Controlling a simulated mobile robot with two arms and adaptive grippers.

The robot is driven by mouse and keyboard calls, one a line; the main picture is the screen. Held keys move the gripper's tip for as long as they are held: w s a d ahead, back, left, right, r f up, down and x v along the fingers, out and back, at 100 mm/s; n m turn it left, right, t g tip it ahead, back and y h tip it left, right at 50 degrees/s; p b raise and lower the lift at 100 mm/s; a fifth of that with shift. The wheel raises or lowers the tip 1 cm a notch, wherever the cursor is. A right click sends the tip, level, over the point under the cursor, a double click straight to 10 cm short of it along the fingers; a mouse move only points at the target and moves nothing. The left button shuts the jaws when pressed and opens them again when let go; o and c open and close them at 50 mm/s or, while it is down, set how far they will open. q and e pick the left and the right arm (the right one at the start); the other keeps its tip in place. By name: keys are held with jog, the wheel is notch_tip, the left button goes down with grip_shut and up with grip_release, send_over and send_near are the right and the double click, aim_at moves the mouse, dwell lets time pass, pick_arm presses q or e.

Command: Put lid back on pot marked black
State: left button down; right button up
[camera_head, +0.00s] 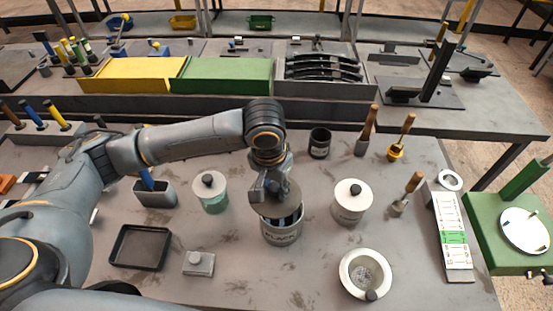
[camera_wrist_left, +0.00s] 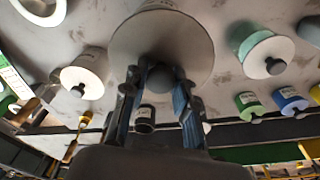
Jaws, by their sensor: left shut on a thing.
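The pot marked black (camera_head: 282,236) stands on the table in the middle of the head view, with its label facing front. Its dark inside shows at the front of its mouth. My left gripper (camera_head: 271,187) is over it, shut on the knob of a grey round lid (camera_head: 290,196). The lid is over the back of the mouth, apart from the front rim; contact at the back is hidden. In the left wrist view the lid (camera_wrist_left: 160,45) fills the upper middle, with its knob between the fingers (camera_wrist_left: 158,85). My right gripper is not in view.
A green-bodied lidded pot (camera_head: 212,197) stands left and a white lidded pot (camera_head: 349,206) right. A white open bowl (camera_head: 364,276) is in front. A small dark jar (camera_head: 319,146) stands behind. A black tray (camera_head: 140,248) and a small grey block (camera_head: 199,264) lie front left.

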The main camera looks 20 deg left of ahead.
pick_arm(q)
jog(key=shift+w+d+r+p, duration=0.35)
jog(key=shift+d+r+p, duration=0.1)
jog(key=shift+r, duration=0.1)
jog(key=shift+w+d+m, duration=0.1)
jog(key=shift+w+m, duration=0.1)
jog(key=shift+m, duration=0.1)
jog(key=shift+w+d+f, duration=0.1)
jog(key=shift+f, duration=0.1)
jog(key=shift+f+b, duration=0.55)
jog(key=shift+b, duration=0.05)
notch_tip(320, 180, down, 4)
jog(key=b, duration=0.5)
jog(key=shift+r, duration=0.2)
jog(key=shift+f, duration=0.85)
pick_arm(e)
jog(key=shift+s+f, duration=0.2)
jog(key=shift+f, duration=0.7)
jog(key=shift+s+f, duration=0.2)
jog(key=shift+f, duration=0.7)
pick_arm(q)
jog(key=shift+p, duration=0.85)
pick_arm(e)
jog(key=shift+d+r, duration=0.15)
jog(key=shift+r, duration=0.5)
pick_arm(q)
jog(key=shift+p, duration=0.65)
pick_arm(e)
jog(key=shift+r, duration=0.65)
